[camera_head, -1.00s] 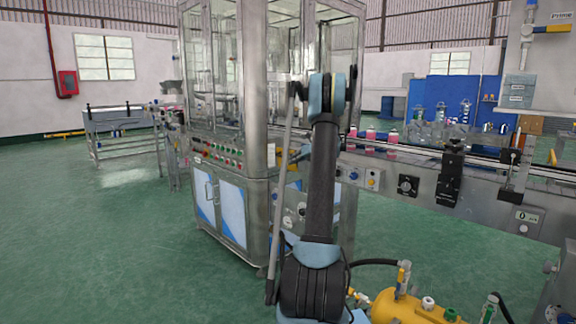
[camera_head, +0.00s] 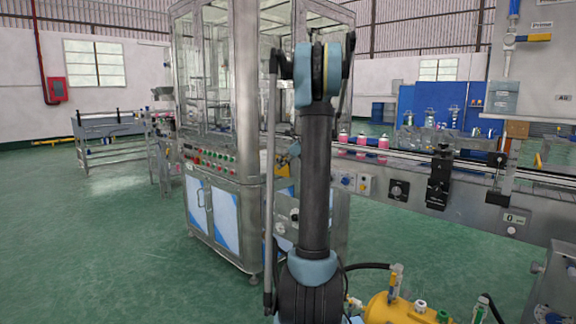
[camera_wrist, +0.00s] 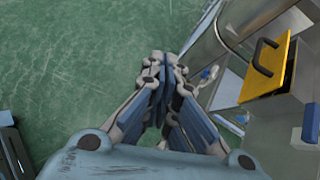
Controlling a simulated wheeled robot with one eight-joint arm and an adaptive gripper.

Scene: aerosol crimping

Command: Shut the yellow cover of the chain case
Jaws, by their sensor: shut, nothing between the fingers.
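The yellow cover (camera_wrist: 267,73) with its black handle (camera_wrist: 265,56) is at the right of the wrist view, on the side of a grey metal machine. It looks swung out at an angle from the machine, but its hinge is not clear. In the head view, a small yellow patch (camera_head: 283,170), probably the cover, shows beside my arm, which hides most of that area. My gripper (camera_wrist: 160,66) is shut and empty, over the green floor in the wrist view. It is to the left of the cover and apart from it.
A glass-walled machine cabinet (camera_head: 215,205) stands left of my arm. A conveyor (camera_head: 430,180) with pink-filled bottles runs to the right. A yellow tank (camera_head: 400,308) with valves and hoses is at the lower right.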

